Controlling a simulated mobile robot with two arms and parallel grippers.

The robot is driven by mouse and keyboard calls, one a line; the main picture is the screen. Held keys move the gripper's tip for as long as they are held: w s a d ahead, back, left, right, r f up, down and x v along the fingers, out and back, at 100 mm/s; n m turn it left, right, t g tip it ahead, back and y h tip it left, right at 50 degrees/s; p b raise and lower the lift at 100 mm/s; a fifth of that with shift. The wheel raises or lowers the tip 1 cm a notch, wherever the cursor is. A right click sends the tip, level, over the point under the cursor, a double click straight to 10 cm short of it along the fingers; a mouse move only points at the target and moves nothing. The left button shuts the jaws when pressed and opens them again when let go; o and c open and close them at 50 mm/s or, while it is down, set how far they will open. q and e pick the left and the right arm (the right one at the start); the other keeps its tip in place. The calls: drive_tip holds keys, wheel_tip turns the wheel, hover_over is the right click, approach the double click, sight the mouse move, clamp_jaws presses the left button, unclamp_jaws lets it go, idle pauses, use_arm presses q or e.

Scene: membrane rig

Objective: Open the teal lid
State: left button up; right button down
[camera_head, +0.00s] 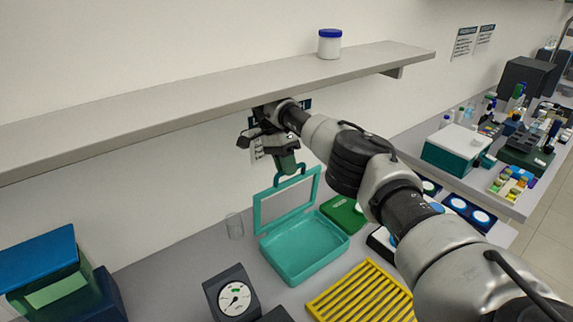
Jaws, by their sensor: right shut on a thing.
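The teal lid (257,214) is a frame with a clear-looking middle. It stands raised, roughly upright, at the back edge of the open teal box (308,252), whose inside shows empty. My right gripper (287,166) reaches in from the right over the lid. It is shut on the teal handle loop at the lid's top edge; the exact finger contact is small and partly hidden. My left gripper is not in view.
A shelf (200,100) with a blue-capped jar (329,44) runs above the gripper. A clear beaker (235,226), dial gauge (233,296), yellow rack (362,294) and green box (342,213) surround the teal box. Blue-lidded bins (40,262) stand at left.

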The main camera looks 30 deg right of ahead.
drive_tip(key=shift+w+a+f, duration=0.1)
drive_tip(key=shift+a+f, duration=0.15)
drive_tip(key=shift+f, duration=0.2)
drive_tip(key=c, duration=1.4)
unclamp_jaws()
drive_tip(key=shift+o, duration=1.4)
drive_tip(key=shift+w+f, duration=0.1)
drive_tip(key=shift+w, duration=0.35)
drive_tip(key=shift+s+d+r, duration=0.15)
drive_tip(key=shift+s+r, duration=0.1)
drive_tip(key=shift+s, duration=0.05)
drive_tip(key=shift+f, duration=0.15)
